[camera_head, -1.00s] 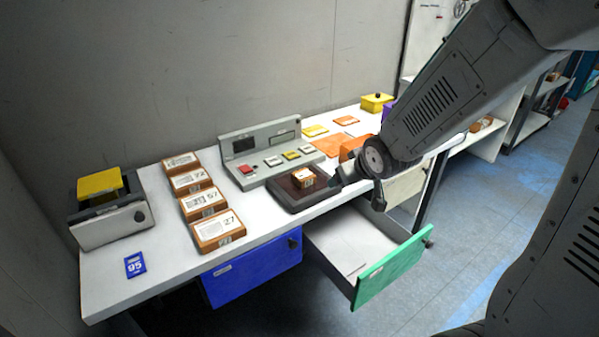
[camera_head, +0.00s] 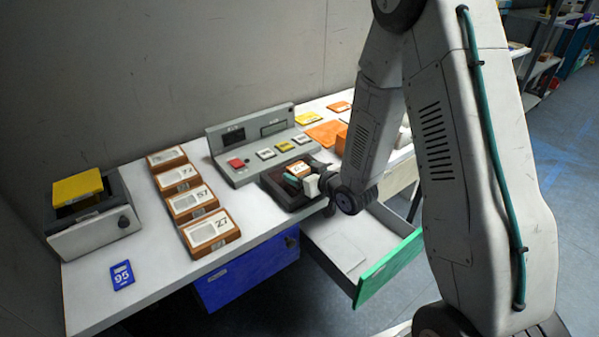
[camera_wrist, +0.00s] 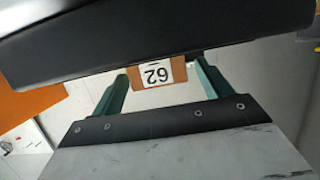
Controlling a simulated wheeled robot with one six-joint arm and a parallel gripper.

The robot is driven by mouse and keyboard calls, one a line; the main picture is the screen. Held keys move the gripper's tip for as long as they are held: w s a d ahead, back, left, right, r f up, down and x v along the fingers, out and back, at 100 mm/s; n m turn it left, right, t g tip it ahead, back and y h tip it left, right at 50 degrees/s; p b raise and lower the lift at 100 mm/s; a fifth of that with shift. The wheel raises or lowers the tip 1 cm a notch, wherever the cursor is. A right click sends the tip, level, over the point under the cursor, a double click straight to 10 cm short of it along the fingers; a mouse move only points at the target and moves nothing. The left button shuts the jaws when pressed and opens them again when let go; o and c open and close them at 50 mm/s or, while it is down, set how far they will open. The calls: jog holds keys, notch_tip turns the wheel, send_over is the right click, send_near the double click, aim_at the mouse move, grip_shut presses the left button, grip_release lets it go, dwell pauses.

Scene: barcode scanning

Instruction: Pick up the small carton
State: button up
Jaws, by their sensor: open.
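The small carton (camera_head: 298,168) is brown with a white label and sits on the dark scanner tray (camera_head: 272,184) in front of the grey console. In the wrist view the carton (camera_wrist: 158,73) shows its label, upside down, reading 62. My gripper (camera_head: 297,181) is at the tray, with its fingers beside the carton. In the wrist view the two green fingers of my gripper (camera_wrist: 160,88) are apart, with the carton between or just beyond their tips; contact is not clear.
The console (camera_head: 262,142) with coloured buttons stands behind the tray. Several label-topped cartons (camera_head: 211,231) line up to the left. A blue card (camera_head: 122,275) lies at the front left. A green-fronted drawer (camera_head: 391,268) is pulled open below my arm.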

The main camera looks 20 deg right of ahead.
aim_at(296, 165)
jog(key=shift+x, duration=1.95)
jog(key=shift+r, duration=0.15)
jog(key=c, duration=1.1)
jog(key=shift+c, duration=0.2)
jog(key=shift+r, duration=0.1)
